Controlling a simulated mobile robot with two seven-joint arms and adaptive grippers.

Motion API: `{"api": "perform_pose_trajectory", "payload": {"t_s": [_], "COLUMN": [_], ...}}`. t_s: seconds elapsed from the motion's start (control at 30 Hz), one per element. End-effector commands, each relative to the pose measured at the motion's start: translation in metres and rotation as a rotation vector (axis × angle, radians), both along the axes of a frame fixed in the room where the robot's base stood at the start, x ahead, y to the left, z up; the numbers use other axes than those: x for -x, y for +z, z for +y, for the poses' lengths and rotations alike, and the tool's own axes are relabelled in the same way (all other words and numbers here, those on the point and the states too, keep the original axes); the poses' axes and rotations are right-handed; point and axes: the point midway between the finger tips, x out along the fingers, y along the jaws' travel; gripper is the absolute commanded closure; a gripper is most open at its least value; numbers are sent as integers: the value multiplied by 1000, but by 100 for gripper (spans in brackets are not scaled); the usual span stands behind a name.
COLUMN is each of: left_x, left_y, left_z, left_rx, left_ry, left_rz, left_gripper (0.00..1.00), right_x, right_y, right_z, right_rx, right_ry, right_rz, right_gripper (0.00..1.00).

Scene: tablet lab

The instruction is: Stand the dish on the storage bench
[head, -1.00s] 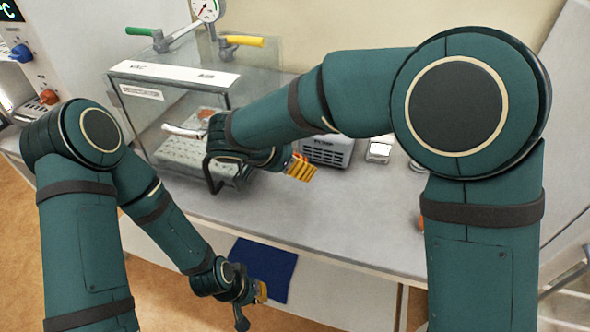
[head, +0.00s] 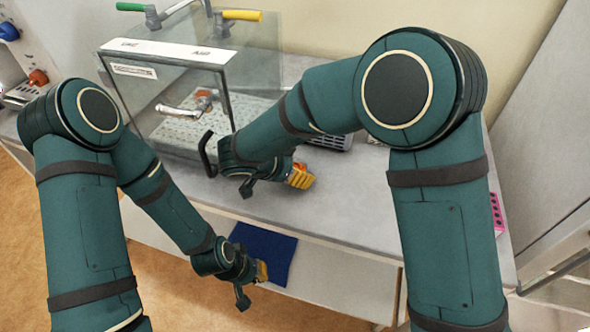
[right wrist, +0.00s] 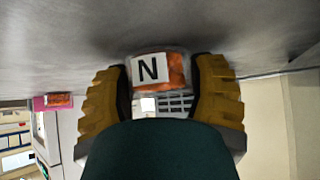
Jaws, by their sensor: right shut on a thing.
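The dish (right wrist: 160,70) is a small clear container with orange contents and a white label marked N. In the right wrist view it sits between the yellow ribbed fingers of my right gripper (right wrist: 160,85), which is shut on it. In the head view my right gripper (head: 300,177) is over the grey bench (head: 270,205), in front of the glass chamber; a bit of orange shows at its fingers, the rest of the dish is hidden. My left gripper (head: 262,272) is low at the front, by a blue mat; its finger gap cannot be made out.
A glass-walled chamber (head: 165,75) with a perforated floor and a front handle stands at the back left. A grey device (head: 330,141) is partly hidden behind my right arm. A pink rack (head: 496,213) is at the right. A blue mat (head: 270,250) lies at the front.

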Motion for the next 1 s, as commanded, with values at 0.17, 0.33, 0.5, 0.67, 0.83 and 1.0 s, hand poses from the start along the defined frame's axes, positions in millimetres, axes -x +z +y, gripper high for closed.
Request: {"api": "perform_pose_trajectory", "payload": {"t_s": [0.17, 0.33, 0.5, 0.67, 0.83, 1.0], "left_x": [0, -1, -1, -1, -1, 0], "left_y": [0, -4, -4, -4, -3, 3], "left_z": [0, 0, 0, 0, 0, 0], "left_rx": [0, 0, 0, 0, 0, 0], "left_ry": [0, 0, 1, 1, 1, 0], "left_rz": [0, -1, -2, -2, -2, 1], "left_gripper": [100, 100, 100, 100, 100, 100], "right_x": [0, 0, 0, 0, 0, 5], "right_y": [1, -2, -1, -1, 0, 11], "right_z": [0, 0, 0, 0, 0, 7], "right_rx": [0, -1, 0, 0, 0, -1], "right_ry": [0, -1, -1, -1, -1, 2], "right_rz": [-2, -2, -1, -1, -1, -4], "right_gripper": [76, 76, 7, 7, 7, 7]}}
